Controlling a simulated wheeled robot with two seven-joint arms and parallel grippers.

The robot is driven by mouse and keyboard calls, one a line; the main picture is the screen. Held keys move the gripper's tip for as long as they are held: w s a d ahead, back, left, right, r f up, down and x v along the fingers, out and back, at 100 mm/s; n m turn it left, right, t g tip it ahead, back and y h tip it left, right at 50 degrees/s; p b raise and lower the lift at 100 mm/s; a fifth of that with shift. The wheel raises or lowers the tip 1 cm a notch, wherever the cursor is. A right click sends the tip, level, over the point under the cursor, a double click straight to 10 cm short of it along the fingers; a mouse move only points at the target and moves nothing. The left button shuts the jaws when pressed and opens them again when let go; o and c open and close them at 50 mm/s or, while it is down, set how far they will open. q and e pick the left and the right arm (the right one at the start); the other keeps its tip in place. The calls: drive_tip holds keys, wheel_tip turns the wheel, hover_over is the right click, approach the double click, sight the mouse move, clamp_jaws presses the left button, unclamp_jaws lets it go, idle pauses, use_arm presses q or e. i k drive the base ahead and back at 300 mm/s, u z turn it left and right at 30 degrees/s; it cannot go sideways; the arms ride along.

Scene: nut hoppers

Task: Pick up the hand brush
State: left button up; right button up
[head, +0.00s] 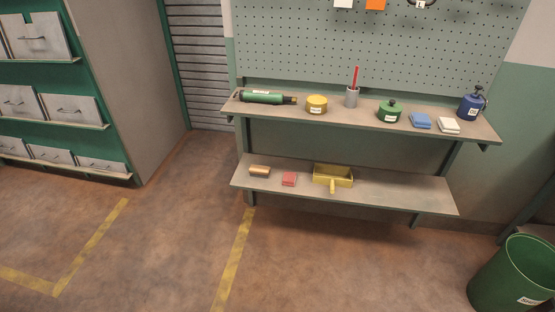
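A small tan block with a dark underside (259,170), which looks like the hand brush, lies at the left end of the lower shelf (390,195) of the bench. It is too small to make out its bristles clearly. A yellow dustpan (333,175) lies on the same shelf to its right, handle toward the front. A folded red cloth (289,180) lies between them. Neither of my grippers shows in the head view.
The upper shelf (365,118) holds a green tube-shaped tool (262,97), a yellow tin, a cup with a red stick, cans and folded cloths. A green bin (514,275) stands at the right. Drawer shelving stands at the left. The floor in front is clear.

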sight(255, 171)
drive_tip(key=z, duration=0.25)
drive_tip(key=i, duration=2.3)
drive_tip(key=u, duration=0.15)
